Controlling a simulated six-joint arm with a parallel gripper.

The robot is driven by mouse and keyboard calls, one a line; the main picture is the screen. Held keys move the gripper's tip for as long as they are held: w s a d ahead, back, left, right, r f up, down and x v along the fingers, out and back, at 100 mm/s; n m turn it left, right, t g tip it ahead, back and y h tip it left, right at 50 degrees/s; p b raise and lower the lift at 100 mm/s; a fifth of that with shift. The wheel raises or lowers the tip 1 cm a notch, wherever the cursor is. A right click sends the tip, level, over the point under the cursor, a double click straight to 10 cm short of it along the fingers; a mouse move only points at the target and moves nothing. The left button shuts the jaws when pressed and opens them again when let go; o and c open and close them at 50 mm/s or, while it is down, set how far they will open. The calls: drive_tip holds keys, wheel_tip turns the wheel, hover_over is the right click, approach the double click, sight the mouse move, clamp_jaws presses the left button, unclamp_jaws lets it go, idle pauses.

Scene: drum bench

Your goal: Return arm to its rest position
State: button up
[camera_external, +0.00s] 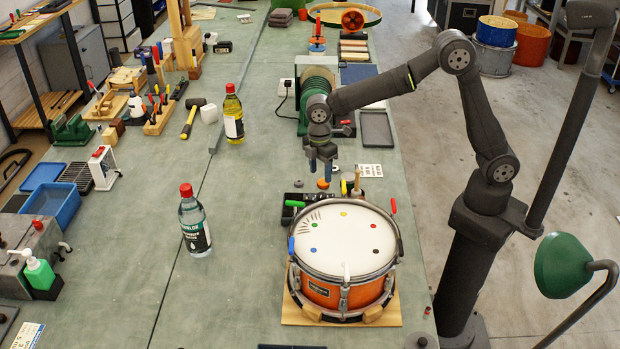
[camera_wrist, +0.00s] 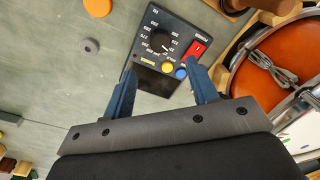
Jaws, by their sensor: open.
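My gripper (camera_external: 321,170) hangs over the bench behind the drum (camera_external: 345,248), pointing down, with its blue fingers apart and nothing between them. The wrist view shows the same two blue fingers (camera_wrist: 160,98) spread, above a black control box (camera_wrist: 165,50) with a dial, a red switch, and yellow and blue buttons. The orange snare drum stands on a wooden board with coloured dots on its white head. My arm reaches from its base at the right, bent at the elbow, over the bench.
A clear bottle (camera_external: 195,225) with a red cap and a yellow bottle (camera_external: 233,115) stand to the left. A green ribbed machine (camera_external: 318,95) stands just behind my gripper. An orange disc (camera_wrist: 97,7) and a grey ring (camera_wrist: 90,45) lie near the box.

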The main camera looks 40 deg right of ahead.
sight(322, 194)
drive_tip(key=f, duration=0.8)
drive_tip(key=shift+s+f, duration=0.3)
drive_tip(key=shift+f, duration=0.05)
drive_tip(key=m, duration=0.8)
drive_tip(key=shift+d+m, duration=0.1)
drive_tip(key=shift+m, duration=0.3)
drive_tip(key=m, duration=0.4)
drive_tip(key=shift+m+y, duration=0.3)
drive_tip(key=shift+m+t, duration=0.3)
drive_tip(key=shift+m, duration=1.7)
